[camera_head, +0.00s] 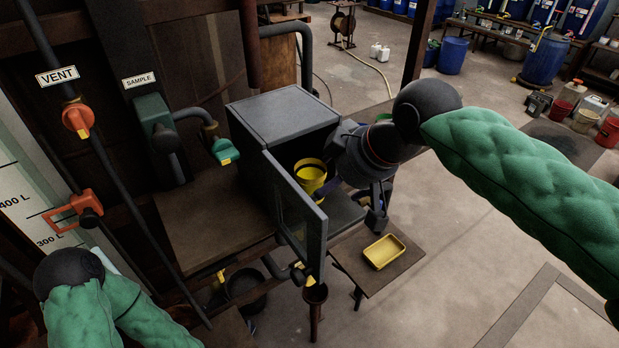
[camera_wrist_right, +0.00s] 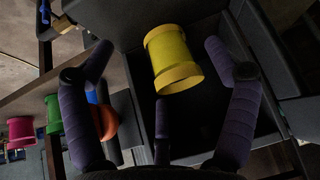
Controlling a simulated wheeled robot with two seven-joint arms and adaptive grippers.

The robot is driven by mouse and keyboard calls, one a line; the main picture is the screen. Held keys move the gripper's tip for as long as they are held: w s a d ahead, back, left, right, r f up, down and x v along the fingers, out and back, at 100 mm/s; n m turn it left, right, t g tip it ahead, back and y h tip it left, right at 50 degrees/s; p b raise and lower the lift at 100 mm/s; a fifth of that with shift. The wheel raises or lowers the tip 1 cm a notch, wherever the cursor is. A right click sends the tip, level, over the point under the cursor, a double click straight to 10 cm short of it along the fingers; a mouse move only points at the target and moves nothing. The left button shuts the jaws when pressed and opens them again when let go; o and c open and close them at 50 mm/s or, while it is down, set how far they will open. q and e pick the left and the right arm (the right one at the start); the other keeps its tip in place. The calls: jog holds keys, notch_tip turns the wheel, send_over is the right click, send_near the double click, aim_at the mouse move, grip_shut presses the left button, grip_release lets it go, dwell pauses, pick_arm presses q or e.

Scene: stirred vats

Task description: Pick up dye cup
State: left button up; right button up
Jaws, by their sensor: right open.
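The dye cup is a yellow cylinder with thicker rims (camera_head: 311,176). It sits inside a grey box-like cabinet (camera_head: 283,108) whose windowed door (camera_head: 297,210) stands open. In the right wrist view the yellow cup (camera_wrist_right: 172,60) appears ahead, between my spread fingers, with a gap on both sides. My right gripper (camera_wrist_right: 158,50) is open and empty at the cabinet's opening. In the head view my right gripper (camera_head: 357,192) is just right of the cup and partly hides the opening. My left arm shows at the lower left, but its gripper is out of sight.
A small table with a yellow tray (camera_head: 384,251) stands in front of the cabinet. A sample tap with a teal handle (camera_head: 224,151) and a wooden shelf (camera_head: 215,220) are left of the cabinet. In the wrist view, pink (camera_wrist_right: 21,132) and green (camera_wrist_right: 53,114) items lie at left.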

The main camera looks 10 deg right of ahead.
aim_at(314, 170)
jog(key=shift+w+a, duration=0.25)
jog(key=shift+w, duration=0.1)
jog(key=w, duration=0.1)
jog(key=w+a+p, duration=0.1)
jog(key=w+a, duration=0.1)
jog(key=shift+w+a+f+p, duration=0.1)
jog(key=shift+w+f+p, duration=0.15)
jog(key=shift+w+p, duration=0.15)
jog(key=shift+w+f, duration=0.1)
jog(key=shift+f, duration=0.1)
jog(key=shift+s, duration=0.2)
jog(key=shift+c, duration=0.8)
jog(key=c, duration=1.2)
jog(key=shift+w+r, duration=0.1)
